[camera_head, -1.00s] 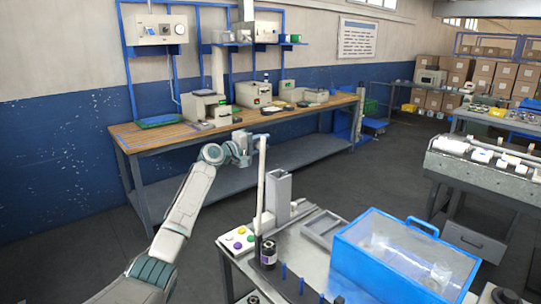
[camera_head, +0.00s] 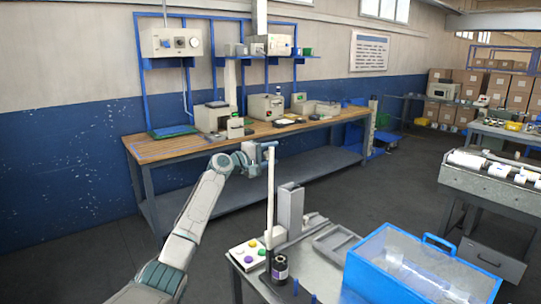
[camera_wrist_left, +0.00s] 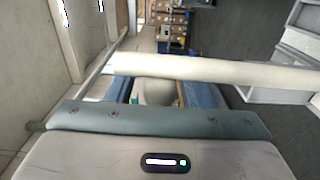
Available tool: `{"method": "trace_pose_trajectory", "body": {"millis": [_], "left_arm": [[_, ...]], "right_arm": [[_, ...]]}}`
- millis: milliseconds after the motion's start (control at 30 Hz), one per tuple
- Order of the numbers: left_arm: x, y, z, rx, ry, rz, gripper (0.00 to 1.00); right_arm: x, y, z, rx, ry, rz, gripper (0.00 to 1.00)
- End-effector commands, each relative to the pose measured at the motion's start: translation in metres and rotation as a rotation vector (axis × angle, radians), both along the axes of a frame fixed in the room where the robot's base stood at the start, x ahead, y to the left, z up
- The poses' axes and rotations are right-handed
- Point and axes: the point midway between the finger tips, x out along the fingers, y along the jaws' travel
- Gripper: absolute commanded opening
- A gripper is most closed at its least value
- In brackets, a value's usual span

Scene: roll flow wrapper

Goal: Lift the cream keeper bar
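The cream keeper bar (camera_head: 270,190) stands upright at the near machine, its lower end beside a dark spool (camera_head: 280,270). In the left wrist view the bar (camera_wrist_left: 220,73) crosses sideways just in front of my gripper. My left gripper (camera_head: 266,154) is at the upper end of the bar, very close to it or touching. Its fingers are too small and hidden in the head view, and not clear in the wrist view, so I cannot tell whether they are closed on the bar. My right gripper is not in view.
Beside the bar are a grey post (camera_head: 290,209), a panel with coloured buttons (camera_head: 246,254) and a grey tray (camera_head: 336,242). A blue-rimmed clear bin (camera_head: 420,270) is to the right. A wooden bench (camera_head: 165,149) stands behind, with open floor between.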

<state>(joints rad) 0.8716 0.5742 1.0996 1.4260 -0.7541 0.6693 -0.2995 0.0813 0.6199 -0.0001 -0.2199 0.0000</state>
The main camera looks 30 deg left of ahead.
Motion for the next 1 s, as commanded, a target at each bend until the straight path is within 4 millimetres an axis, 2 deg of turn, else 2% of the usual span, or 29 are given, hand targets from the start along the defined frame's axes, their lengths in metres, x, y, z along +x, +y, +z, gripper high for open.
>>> {"method": "trace_pose_trajectory", "body": {"millis": [167, 267, 500, 700, 1000], "left_arm": [[-0.003, 0.001, -0.001, 0.001, 0.000, 0.001, 0.47], [-0.012, 0.006, -0.002, 0.003, -0.001, 0.002, 0.47], [-0.057, 0.022, -0.005, 0.009, 0.000, 0.002, 0.47], [-0.087, 0.033, -0.003, 0.004, 0.000, 0.002, 0.47], [-0.102, 0.037, 0.000, -0.001, 0.000, 0.000, 0.47]], "right_arm": [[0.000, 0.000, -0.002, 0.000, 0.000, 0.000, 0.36], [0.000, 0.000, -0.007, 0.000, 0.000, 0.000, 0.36], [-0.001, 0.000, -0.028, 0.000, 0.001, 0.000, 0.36], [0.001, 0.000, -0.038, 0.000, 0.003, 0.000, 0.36], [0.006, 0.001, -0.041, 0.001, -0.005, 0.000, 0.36]]}}
